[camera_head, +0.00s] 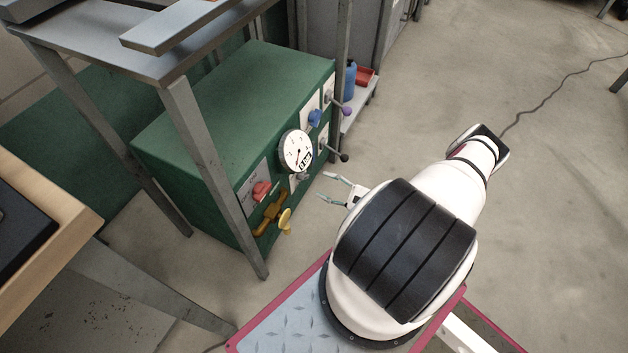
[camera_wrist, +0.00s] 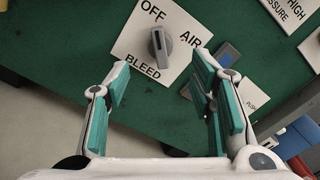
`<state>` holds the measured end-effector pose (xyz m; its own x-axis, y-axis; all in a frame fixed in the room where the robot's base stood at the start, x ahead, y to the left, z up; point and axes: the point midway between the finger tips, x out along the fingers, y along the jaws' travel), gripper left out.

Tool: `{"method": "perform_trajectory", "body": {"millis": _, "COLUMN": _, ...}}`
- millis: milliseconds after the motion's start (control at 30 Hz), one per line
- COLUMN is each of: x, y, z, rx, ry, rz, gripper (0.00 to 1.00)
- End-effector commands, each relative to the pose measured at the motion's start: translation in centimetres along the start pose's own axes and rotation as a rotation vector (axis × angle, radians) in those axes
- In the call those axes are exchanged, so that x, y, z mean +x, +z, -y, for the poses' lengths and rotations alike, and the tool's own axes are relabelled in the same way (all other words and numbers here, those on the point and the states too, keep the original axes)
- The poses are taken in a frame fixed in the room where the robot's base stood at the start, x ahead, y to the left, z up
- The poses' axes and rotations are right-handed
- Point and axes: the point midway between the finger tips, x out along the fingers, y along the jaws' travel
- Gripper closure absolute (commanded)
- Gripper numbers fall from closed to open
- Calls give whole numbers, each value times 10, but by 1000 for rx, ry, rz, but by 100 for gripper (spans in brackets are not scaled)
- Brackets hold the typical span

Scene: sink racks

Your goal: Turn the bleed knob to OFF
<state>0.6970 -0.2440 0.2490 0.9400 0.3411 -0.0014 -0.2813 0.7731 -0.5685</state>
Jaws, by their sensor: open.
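The bleed knob (camera_wrist: 160,43) is a small grey bar-shaped knob on a white label plate (camera_wrist: 135,47) in the wrist view. The plate reads OFF at upper left, AIR at right and BLEED below. The bar stands nearly upright in the picture, with a dark mark along it; I cannot tell for sure which end is the pointer. My gripper (camera_wrist: 162,76) is open and empty, its teal-padded fingers apart, with the knob beyond the gap between the tips. In the head view my gripper (camera_head: 323,187) is in front of the green cabinet's panel, apart from it.
The green cabinet (camera_head: 235,100) carries a round gauge (camera_head: 296,151), a red knob (camera_head: 261,190), a yellow valve (camera_head: 285,219), a blue knob (camera_head: 314,118) and ball-ended levers (camera_head: 343,158). A grey table leg (camera_head: 205,165) stands before it.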

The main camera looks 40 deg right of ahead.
Motion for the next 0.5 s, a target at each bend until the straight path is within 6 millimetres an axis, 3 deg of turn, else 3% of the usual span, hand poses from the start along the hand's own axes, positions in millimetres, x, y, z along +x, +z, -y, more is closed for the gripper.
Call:
{"method": "perform_trajectory", "body": {"millis": 200, "x": -34, "y": -1, "z": 0, "rx": 0, "ry": -1, "rz": -2, "gripper": 50}}
{"method": "perform_trajectory", "body": {"millis": 500, "x": -46, "y": 0, "z": 0, "rx": 0, "ry": 1, "rz": 0, "gripper": 50}}
